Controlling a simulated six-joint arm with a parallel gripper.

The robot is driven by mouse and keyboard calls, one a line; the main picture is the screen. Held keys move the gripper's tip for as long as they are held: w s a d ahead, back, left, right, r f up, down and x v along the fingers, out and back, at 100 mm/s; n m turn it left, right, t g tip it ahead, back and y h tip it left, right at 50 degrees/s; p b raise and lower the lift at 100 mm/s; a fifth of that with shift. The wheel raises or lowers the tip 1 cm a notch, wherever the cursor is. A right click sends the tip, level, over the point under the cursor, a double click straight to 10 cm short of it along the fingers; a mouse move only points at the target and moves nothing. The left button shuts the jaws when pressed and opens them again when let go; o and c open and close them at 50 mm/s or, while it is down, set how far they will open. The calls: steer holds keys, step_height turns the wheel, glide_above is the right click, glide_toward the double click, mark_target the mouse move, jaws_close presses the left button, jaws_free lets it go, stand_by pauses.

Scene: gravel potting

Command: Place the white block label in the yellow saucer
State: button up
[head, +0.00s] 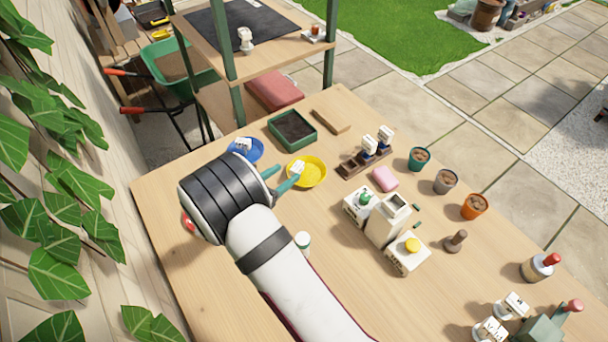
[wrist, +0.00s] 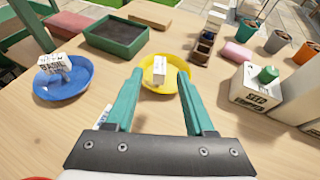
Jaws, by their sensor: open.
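The yellow saucer (head: 316,172) stands on the table in front of my gripper. It also shows in the wrist view (wrist: 179,78). A white block label (head: 297,168) is at the saucer's left part in the head view. In the wrist view the white block (wrist: 159,69) appears inside the saucer, between the fingers' lines, though its exact contact with the saucer is hard to tell. My gripper (head: 277,181) is open, its two green fingers apart and short of the saucer. The fingers also show in the wrist view (wrist: 158,88), with nothing between their tips.
A blue saucer (wrist: 87,83) with a printed white label stands to the left. A green soil tray (head: 293,131) is behind. A white seed box (wrist: 250,96), a pink block (head: 385,179) and several small pots stand to the right. Bare table lies between the yellow saucer and the seed box.

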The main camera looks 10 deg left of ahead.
steer(key=s+d+r+m+g+h, duration=0.1)
steer(key=s+d+r+m+g, duration=0.25)
steer(key=d+m, duration=0.35)
steer(key=s+d+r+m+g+h, duration=0.1)
steer(key=s+d+r+m+g, duration=0.35)
steer(key=d, duration=0.45)
steer(key=s+d+r+m+g+h, duration=0.25)
steer(key=d+r+m, duration=0.25)
steer(key=d+m, duration=0.3)
steer(key=s+d+r+m+g+y, duration=0.1)
steer(key=s+d+m+g+y, duration=0.2)
steer(key=s+m, duration=0.55)
steer(key=s+a+m+y, duration=0.3)
steer(key=s+m+y, duration=0.1)
steer(key=s, duration=0.2)
steer(key=s+a+r+m+y, duration=0.1)
steer(key=s+a+m+y, duration=0.3)
steer(key=s+m, duration=0.1)
steer(key=shift+s+r+t, duration=0.25)
steer(key=shift+s+t, duration=0.2)
steer(key=shift+s, duration=0.2)
